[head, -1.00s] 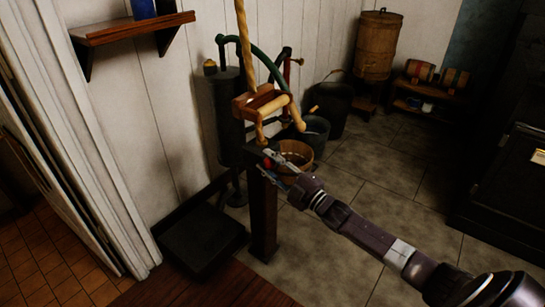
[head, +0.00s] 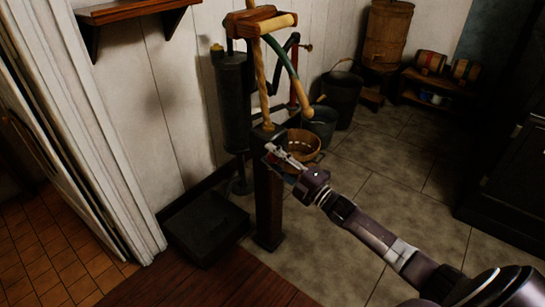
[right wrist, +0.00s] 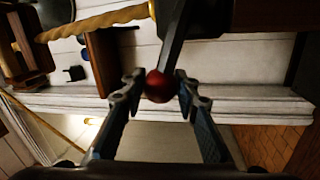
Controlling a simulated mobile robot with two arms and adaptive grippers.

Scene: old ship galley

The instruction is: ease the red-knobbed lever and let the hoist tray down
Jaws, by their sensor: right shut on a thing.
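The red knob (right wrist: 159,86) sits at the end of a dark lever bar (right wrist: 176,35) in the right wrist view. My right gripper (head: 272,150) is shut on the knob, with one finger on each side of it. In the head view the gripper hides most of the knob. The lever is at the upper part of a dark square post (head: 268,205). A twisted rope (head: 262,85) runs up from the post to a wooden block with a pale roller (head: 258,23). I cannot identify a hoist tray for certain. My left gripper is not in view.
A low dark slab (head: 207,226) lies on the floor left of the post. A pump with a curved green handle (head: 285,65), a wooden tub (head: 303,147) and buckets (head: 342,93) stand behind. A wall shelf (head: 125,12) is at upper left. Tiled floor is clear at right.

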